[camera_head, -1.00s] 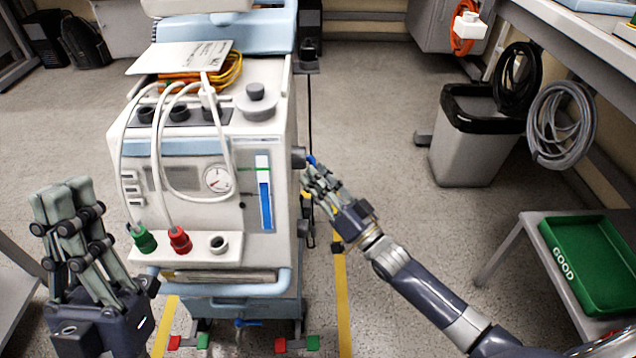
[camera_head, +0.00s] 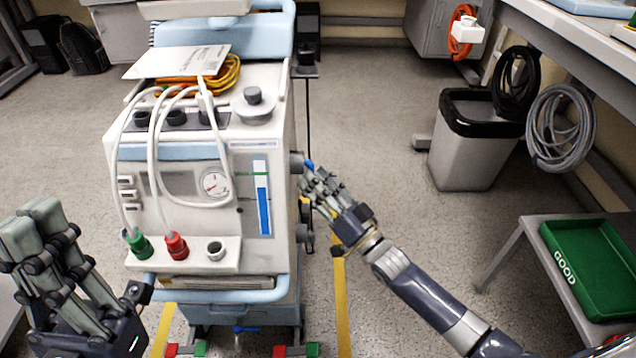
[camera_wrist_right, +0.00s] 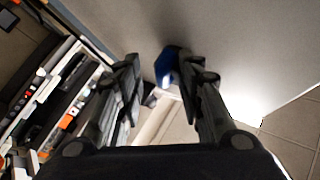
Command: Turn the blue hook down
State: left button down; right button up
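The small blue hook (camera_head: 309,165) sticks out from the right side of the white pump cart (camera_head: 268,150), near a dark round knob (camera_head: 297,163). My right gripper (camera_head: 314,184) is just below and beside the hook, its fingers pointing at the cart. In the right wrist view, the blue hook (camera_wrist_right: 166,68) shows between the spread fingers of the right gripper (camera_wrist_right: 158,78), close to the right-hand one. I cannot tell whether they touch. My left gripper (camera_head: 32,225) is at the left, apart from the cart, fingers up; its opening is unclear.
White tubes with green (camera_head: 139,246) and red (camera_head: 176,246) connectors hang on the cart's front. A grey bin (camera_head: 465,150) stands at the right, near a side table with a green tray (camera_head: 553,240). Floor between the cart and the bin is clear.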

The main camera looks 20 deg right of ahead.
jog(key=shift+f, duration=0.1)
jog(key=v, duration=1.2)
